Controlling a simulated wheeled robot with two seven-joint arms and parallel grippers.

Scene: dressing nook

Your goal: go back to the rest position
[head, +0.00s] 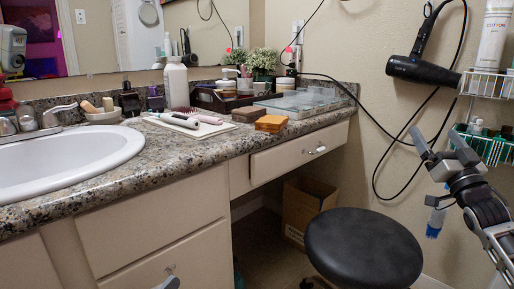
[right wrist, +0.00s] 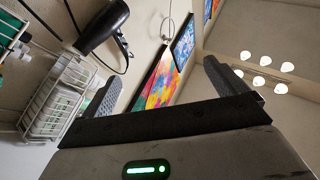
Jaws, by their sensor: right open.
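My right gripper (head: 441,148) is raised at the right side of the head view, in front of the beige wall. Its two fingers are spread and nothing is between them. In the right wrist view the same gripper (right wrist: 160,88) shows both dark fingers wide apart and empty, with the wall and a colourful picture behind.
A black hair dryer (head: 423,70) hangs on the wall with its cord looping down. Wire baskets (head: 486,86) are close to my right gripper. A black stool (head: 362,248) stands below, left of it. The granite counter (head: 215,148) holds a sink and several toiletries.

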